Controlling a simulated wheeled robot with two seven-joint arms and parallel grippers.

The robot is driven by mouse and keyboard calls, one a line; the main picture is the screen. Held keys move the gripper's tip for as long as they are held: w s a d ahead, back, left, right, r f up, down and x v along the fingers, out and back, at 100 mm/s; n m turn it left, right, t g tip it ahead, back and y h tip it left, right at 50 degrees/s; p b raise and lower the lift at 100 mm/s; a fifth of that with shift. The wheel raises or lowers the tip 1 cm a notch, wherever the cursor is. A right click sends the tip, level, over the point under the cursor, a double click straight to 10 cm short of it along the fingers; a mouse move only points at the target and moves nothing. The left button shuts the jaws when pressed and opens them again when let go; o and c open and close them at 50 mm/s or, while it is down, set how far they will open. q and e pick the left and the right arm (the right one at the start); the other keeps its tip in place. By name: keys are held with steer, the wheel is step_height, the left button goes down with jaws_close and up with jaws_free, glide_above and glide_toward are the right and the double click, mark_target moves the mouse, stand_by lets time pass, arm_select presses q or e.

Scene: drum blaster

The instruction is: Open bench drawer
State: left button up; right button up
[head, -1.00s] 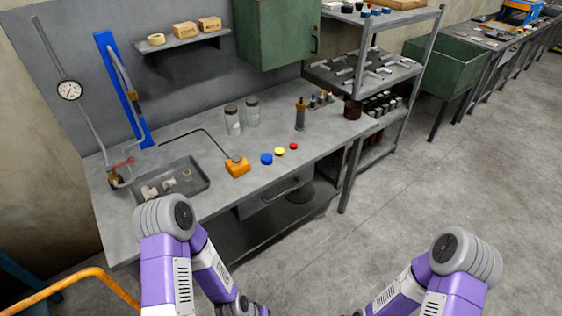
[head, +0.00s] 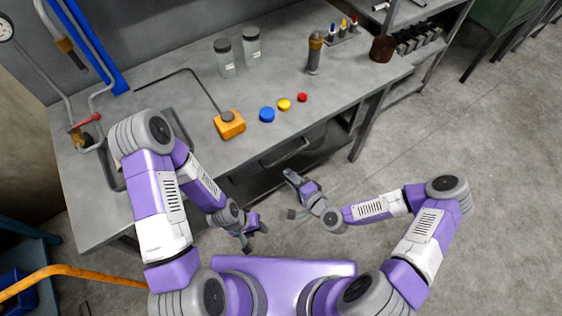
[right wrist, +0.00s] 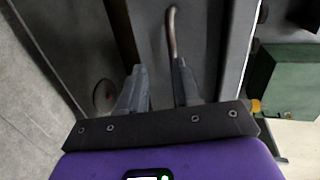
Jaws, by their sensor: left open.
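The grey bench drawer (head: 318,141) is under the bench top (head: 180,88), with a dark bar handle (head: 285,157) on its front. The drawer looks shut. My left gripper (head: 256,238) is open and empty, low in front of the bench.
On the bench are an orange block (head: 229,125) with a bent rod, blue (head: 267,114), yellow (head: 284,105) and red (head: 302,97) caps, jars (head: 224,58) and a brown bottle (head: 314,54). A bench leg (head: 368,125) stands right of the drawer. Floor to the right is clear.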

mark_target(281, 160)
steer(key=shift+m+t, duration=0.4)
steer(key=shift+t, duration=0.1)
steer(key=x, duration=0.2)
steer(key=b+x, duration=0.1)
steer(key=x, duration=0.2)
steer(key=w+r+x, duration=0.1)
steer(key=x, duration=0.2)
steer(key=shift+d+r+b, duration=0.1)
steer(key=shift+d+b, duration=0.25)
steer(key=shift+d, duration=0.05)
jaws_close()
